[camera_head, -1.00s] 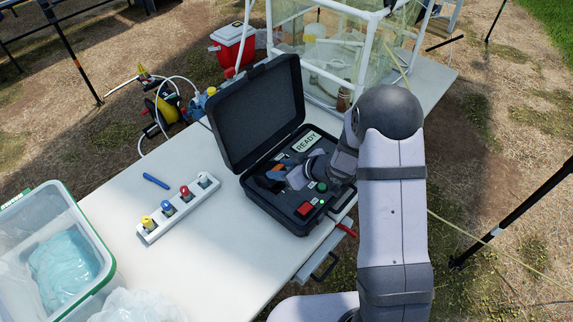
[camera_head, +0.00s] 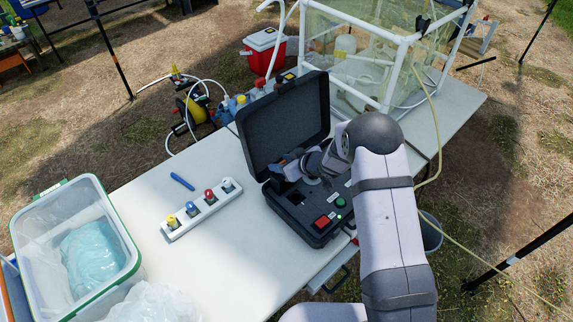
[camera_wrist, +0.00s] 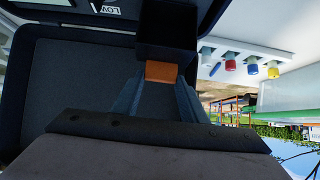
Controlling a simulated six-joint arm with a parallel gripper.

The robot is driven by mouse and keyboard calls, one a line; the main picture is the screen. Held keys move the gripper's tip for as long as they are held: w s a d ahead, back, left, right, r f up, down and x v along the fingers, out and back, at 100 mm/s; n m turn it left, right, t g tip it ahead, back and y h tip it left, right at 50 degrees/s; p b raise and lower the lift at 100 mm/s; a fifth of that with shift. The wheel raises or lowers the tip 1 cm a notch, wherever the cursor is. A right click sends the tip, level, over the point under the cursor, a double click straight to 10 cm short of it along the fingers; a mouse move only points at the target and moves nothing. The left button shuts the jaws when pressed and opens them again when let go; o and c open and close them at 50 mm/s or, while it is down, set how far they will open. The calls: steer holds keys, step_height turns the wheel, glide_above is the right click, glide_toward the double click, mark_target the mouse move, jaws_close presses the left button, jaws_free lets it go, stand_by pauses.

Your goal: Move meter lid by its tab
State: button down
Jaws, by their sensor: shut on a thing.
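The black meter case (camera_head: 318,218) stands open on the white table, its big foam-lined cover (camera_head: 284,122) upright at the back. My gripper (camera_head: 287,164) is over the back left part of the case, close to that cover. In the wrist view my gripper (camera_wrist: 160,88) is shut on an orange tab (camera_wrist: 161,72). A dark block (camera_wrist: 167,32), seemingly the meter lid, adjoins the tab. In the head view my gripper and wrist mostly hide the lid. A dark square recess (camera_head: 294,197) shows in the panel, beside red (camera_head: 322,222) and green (camera_head: 340,202) buttons.
A white rack (camera_head: 202,208) with several coloured caps and a blue pen (camera_head: 182,181) lie left of the case. A clear bin (camera_head: 132,235) stands farther left. A framed clear enclosure (camera_head: 405,42) stands behind the case. Bare tabletop (camera_head: 240,255) lies in front.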

steer(key=shift+w+a+r, duration=0.4)
steer(key=shift+w+r, duration=0.05)
steer(key=shift+r, duration=0.05)
steer(key=c, duration=1.1)
jaws_free()
steer(key=shift+f, duration=0.25)
steer(key=shift+s, duration=0.1)
steer(key=shift+s+d, duration=0.1)
steer(key=shift+d, duration=0.1)
steer(key=shift+s+d+r, duration=0.1)
steer(key=shift+r, duration=0.05)
steer(key=shift+b+v, duration=0.95)
steer(key=shift+v, duration=2.4)
